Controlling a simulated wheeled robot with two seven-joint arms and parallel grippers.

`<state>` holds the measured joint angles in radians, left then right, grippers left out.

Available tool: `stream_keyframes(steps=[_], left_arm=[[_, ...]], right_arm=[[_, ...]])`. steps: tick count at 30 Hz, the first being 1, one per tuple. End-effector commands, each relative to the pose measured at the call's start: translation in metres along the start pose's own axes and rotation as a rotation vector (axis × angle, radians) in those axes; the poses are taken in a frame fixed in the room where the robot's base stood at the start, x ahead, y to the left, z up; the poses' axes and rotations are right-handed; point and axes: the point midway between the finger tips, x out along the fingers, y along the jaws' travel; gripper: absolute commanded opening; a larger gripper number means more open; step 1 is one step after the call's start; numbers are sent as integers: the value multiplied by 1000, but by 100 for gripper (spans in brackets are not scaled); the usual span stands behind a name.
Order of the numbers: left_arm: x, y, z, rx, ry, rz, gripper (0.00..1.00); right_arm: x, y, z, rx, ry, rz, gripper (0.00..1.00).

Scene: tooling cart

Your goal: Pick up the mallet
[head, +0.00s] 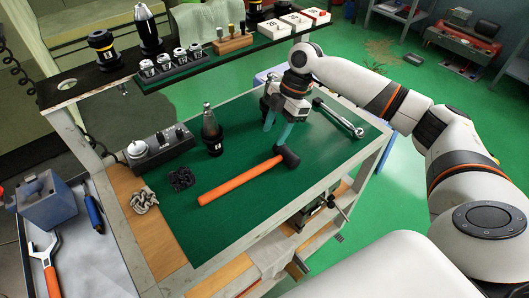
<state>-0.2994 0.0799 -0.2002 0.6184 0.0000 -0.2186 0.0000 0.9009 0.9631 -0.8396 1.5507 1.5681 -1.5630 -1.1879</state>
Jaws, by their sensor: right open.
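Nothing shows between the fingers, and I cannot tell whether a fingertip touches the head. My left gripper is out of the view.
A ratchet wrench (339,118) lies right of my right gripper. The upper shelf (221,50) overhangs the back. The mat's front is clear.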

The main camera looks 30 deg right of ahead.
Motion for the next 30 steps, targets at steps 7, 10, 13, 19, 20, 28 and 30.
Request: stream_keyframes(steps=[7, 10, 13, 19, 20, 28, 30], left_arm=[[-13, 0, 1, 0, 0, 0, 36], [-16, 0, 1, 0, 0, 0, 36], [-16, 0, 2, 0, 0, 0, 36], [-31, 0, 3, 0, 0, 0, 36], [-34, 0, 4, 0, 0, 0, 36], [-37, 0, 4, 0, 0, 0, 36], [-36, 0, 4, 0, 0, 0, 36]], right_arm=[[42, 1, 2, -1, -1, 5, 48], [54, 1, 1, 0, -1, 4, 48], [61, 1, 0, 0, 1, 2, 48], [83, 3, 2, 2, -1, 5, 48], [88, 4, 2, 1, 0, 6, 48], [113, 3, 0, 1, 0, 1, 48], [114, 2, 0, 1, 0, 1, 48]])
